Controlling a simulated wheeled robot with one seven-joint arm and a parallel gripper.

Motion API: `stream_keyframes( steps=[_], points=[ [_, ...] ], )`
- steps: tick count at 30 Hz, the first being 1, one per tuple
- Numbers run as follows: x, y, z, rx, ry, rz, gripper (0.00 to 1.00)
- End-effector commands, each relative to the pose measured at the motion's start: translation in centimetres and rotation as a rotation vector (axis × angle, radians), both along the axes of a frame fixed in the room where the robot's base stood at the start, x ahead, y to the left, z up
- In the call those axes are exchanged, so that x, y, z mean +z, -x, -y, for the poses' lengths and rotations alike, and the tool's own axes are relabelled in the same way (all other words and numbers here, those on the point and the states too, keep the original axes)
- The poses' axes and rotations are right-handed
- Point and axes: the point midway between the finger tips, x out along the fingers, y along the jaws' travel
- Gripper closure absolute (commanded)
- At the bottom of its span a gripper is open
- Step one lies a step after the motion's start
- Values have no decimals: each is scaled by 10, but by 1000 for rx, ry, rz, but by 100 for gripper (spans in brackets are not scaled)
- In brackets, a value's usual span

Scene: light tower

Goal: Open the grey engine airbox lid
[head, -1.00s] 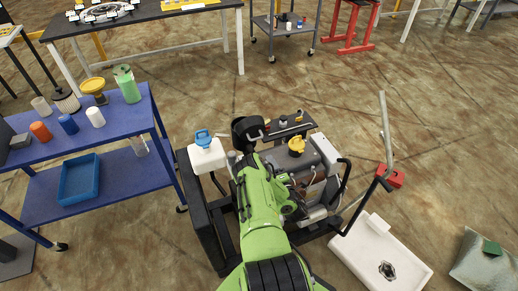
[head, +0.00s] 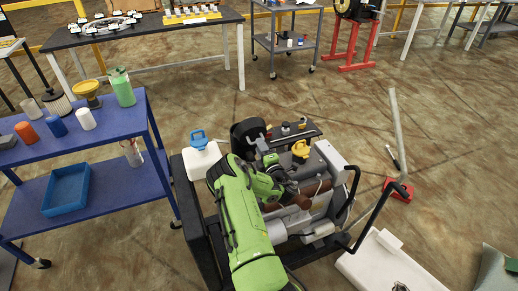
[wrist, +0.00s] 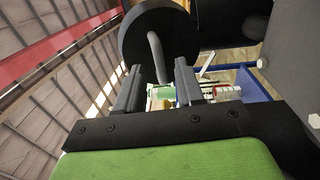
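The dark grey round airbox lid (head: 246,131) is at the back of the engine in the head view. In the wrist view the lid (wrist: 145,28) is a large dark disc with a curved grey handle (wrist: 157,52). My gripper (wrist: 158,70) has its two fingers apart, one on each side of the handle's lower end. I cannot tell whether either finger touches the handle. In the head view my gripper (head: 264,148) is right beside the lid, and my green arm hides part of the engine.
The engine (head: 318,190) has a yellow cap (head: 301,150) and black tube bars around it. A white tank with a blue cap (head: 198,139) stands left of my arm. A blue cart (head: 107,130) stands farther left. Open floor lies behind the engine.

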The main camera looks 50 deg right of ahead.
Motion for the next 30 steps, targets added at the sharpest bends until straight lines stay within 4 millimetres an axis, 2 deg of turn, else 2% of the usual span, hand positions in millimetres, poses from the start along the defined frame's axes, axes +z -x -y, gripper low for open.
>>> stream_keyframes(
  steps=[4, 12, 13, 20, 30],
  points=[
    [0, -16, 9, 2, 1, -1, 63],
    [1, -18, 11, -1, -1, -2, 63],
    [1, -18, 11, -1, -1, -2, 64],
    [1, -18, 11, 0, -1, -1, 100],
    [1, -18, 11, 0, -1, -2, 100]
  ],
)
